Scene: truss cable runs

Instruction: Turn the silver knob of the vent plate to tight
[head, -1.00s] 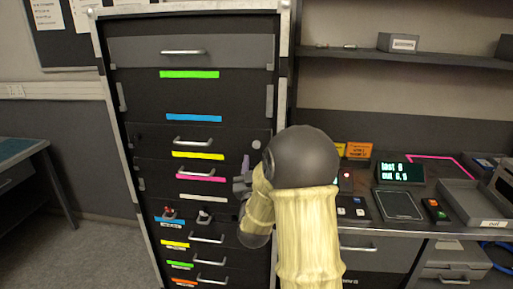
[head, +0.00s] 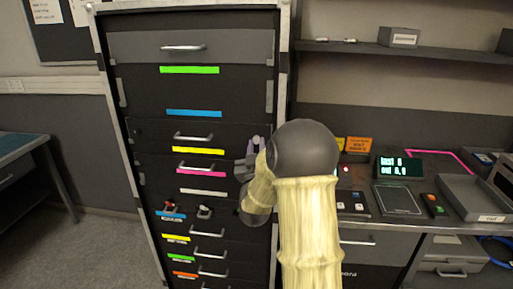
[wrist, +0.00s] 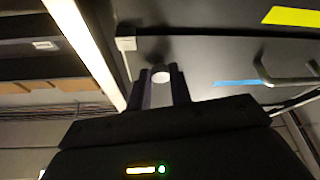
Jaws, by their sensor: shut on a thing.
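The silver knob (wrist: 160,76) shows in the wrist view as a small pale round piece between the two fingers of my gripper (wrist: 161,84), which is shut on it. In the head view my gripper (head: 257,145) is at the right side of the dark cabinet front, level with the yellow-labelled drawer. There the fingers and wrist hide the knob. The dark panel (wrist: 205,60) behind the knob shows in the wrist view. I cannot make out the vent plate's edges, any tight mark, or how far the knob is turned.
The cabinet (head: 139,95) has drawers with bar handles and coloured labels. Two small levers (head: 204,211) stick out lower left of my gripper. A metal post (head: 284,80) runs up the cabinet's right edge. A bench (head: 450,208) with devices and a tray stands to the right.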

